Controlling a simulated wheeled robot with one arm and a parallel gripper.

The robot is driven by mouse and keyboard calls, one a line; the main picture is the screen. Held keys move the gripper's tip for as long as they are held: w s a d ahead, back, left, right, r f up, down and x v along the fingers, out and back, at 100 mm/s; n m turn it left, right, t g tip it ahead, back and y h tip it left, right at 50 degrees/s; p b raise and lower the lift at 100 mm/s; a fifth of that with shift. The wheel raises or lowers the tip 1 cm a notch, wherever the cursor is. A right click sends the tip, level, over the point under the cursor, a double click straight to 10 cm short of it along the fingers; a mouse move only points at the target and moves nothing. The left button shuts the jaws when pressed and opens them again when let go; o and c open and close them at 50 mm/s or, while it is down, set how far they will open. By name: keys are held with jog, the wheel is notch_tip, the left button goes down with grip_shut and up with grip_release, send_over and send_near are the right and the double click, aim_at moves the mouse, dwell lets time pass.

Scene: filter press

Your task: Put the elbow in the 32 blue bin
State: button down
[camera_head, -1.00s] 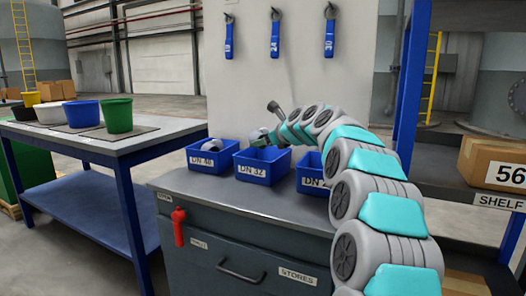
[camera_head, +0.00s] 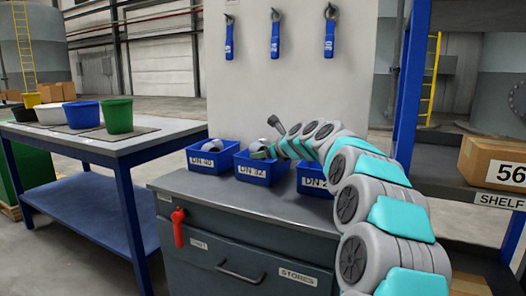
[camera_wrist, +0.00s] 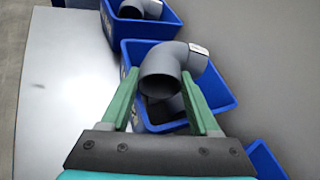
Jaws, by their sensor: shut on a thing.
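My gripper (camera_wrist: 160,80) is shut on a grey pipe elbow (camera_wrist: 175,62), which sits between its green fingers. The elbow also shows in the head view (camera_head: 257,147), low over the blue bin labelled DN 32 (camera_head: 253,172). In the wrist view the same bin (camera_wrist: 222,90) lies below the elbow and around it, its rim spreading past both fingers. Another grey piece (camera_wrist: 165,108) shows inside the bin under the held elbow. Whether the held elbow touches it or the bin floor I cannot tell.
The DN 40 bin (camera_head: 203,163), holding a grey fitting, stands to the left. Another blue bin (camera_head: 313,182) stands to the right, partly behind my arm. All are on the grey cabinet (camera_head: 240,210). A blue-legged table (camera_head: 130,146) with several tubs is at left.

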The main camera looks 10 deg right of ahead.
jog(key=shift+f, duration=0.5)
jog(key=shift+c, duration=1)
grip_release()
jog(key=shift+f, duration=0.2)
jog(key=shift+o, duration=0.4)
jog(key=shift+f, duration=0.15)
jog(key=shift+s+a+f, duration=0.1)
jog(key=shift+r+b, duration=0.35)
jog(key=shift+r, duration=0.2)
jog(key=r+v, duration=0.1)
jog(key=v, duration=1.1)
jog(key=shift+r+p, duration=0.2)
jog(key=shift+p, duration=0.25)
